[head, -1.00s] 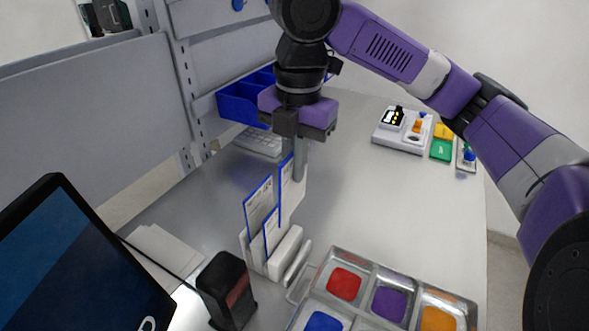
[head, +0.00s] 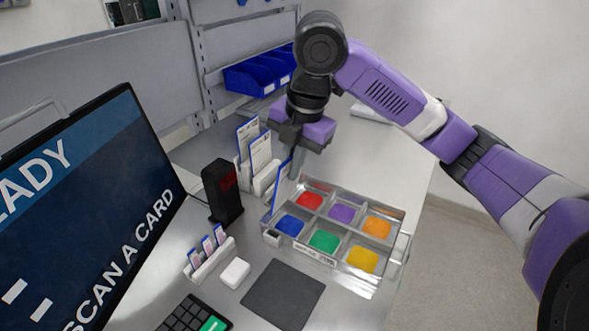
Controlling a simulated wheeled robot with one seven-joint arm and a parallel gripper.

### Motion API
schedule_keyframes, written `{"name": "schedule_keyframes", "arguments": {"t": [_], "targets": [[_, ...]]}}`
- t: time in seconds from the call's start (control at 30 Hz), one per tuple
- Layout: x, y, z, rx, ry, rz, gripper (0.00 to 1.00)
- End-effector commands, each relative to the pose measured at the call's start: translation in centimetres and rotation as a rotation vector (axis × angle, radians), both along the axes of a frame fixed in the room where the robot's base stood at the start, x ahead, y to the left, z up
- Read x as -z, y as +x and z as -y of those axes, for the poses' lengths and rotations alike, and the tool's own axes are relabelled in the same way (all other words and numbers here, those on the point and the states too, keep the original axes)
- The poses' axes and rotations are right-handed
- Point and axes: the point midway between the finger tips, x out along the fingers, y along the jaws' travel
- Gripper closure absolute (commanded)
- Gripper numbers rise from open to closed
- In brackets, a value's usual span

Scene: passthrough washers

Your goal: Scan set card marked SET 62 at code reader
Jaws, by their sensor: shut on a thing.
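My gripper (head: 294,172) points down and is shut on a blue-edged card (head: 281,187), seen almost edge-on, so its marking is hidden. The card is held between the card rack and the metal tray, near the tray's back left corner. The pale rack (head: 266,183) holds other blue-edged white cards (head: 260,153); their print is too small to read. The black code reader (head: 222,191) with a dark red window stands upright left of the rack, apart from the held card.
A monitor (head: 92,215) at left reads "SCAN A CARD". The metal tray (head: 268,238) has several coloured compartments. A small holder (head: 209,262) with tags, a white block (head: 235,273), a dark mat (head: 283,294) and a keypad (head: 188,315) lie in front. Blue bins (head: 258,77) are behind.

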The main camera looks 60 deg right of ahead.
Motion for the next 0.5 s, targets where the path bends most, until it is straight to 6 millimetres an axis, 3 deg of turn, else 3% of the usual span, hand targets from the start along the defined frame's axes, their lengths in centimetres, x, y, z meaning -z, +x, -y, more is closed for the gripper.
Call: {"name": "schedule_keyframes", "arguments": {"t": [0.27,0.5], "targets": [[0.6,0.6,0.3,-0.024,0.001,0.043,1.0],[2.7,1.7,0.3,-0.024,0.001,0.041,1.0]]}}
